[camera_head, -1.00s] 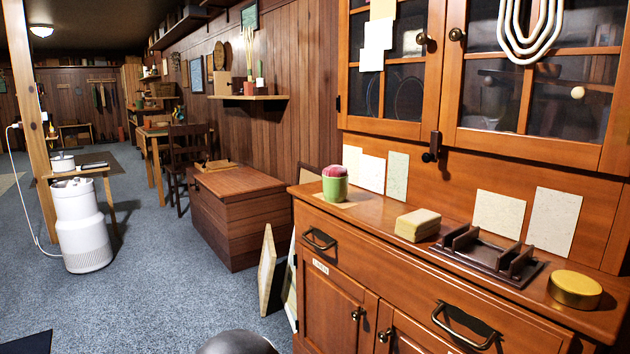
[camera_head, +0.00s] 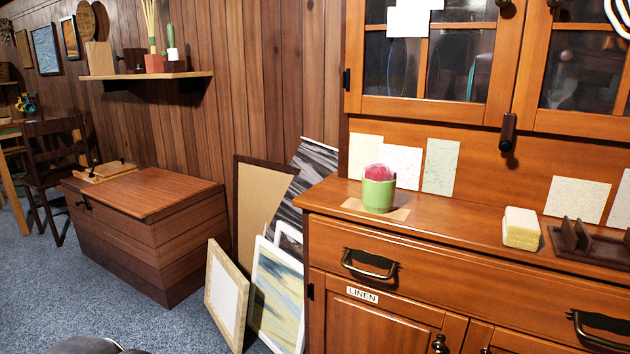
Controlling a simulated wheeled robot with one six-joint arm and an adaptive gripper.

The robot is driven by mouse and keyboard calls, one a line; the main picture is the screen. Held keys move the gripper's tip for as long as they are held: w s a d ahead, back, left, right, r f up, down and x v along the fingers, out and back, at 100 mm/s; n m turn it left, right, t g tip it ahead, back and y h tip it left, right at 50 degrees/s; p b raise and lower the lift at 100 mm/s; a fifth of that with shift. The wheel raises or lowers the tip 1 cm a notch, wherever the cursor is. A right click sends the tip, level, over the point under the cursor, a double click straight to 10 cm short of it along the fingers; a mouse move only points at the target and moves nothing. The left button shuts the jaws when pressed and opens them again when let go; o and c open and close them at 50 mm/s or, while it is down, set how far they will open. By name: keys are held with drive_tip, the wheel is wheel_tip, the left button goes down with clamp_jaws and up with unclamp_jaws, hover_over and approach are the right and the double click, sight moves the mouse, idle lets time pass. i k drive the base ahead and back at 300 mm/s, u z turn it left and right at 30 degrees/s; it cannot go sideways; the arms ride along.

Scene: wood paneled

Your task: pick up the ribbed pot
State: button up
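A light green pot (camera_head: 378,195) stands upright on the dresser top near its left end, on a small tan square. A pink rounded thing sits in its mouth. I cannot make out ribs on the pot at this size. Smaller reddish pots stand on the wall shelf, one with thin sticks (camera_head: 154,62) and one with a green cactus (camera_head: 172,58). My gripper is not in view; only a dark rounded part of my own body shows at the bottom left edge.
The wooden dresser (camera_head: 400,241) fills the right side, with a yellow-white block (camera_head: 521,228) and a dark rack (camera_head: 590,243) on top. Leaning frames (camera_head: 277,295) stand at its left side. A wooden chest (camera_head: 150,235) is further left. Blue carpet (camera_head: 60,300) is open at lower left.

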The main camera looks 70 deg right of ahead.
sight(379, 180)
drive_tip(key=i, duration=1.3)
drive_tip(key=z, duration=2.85)
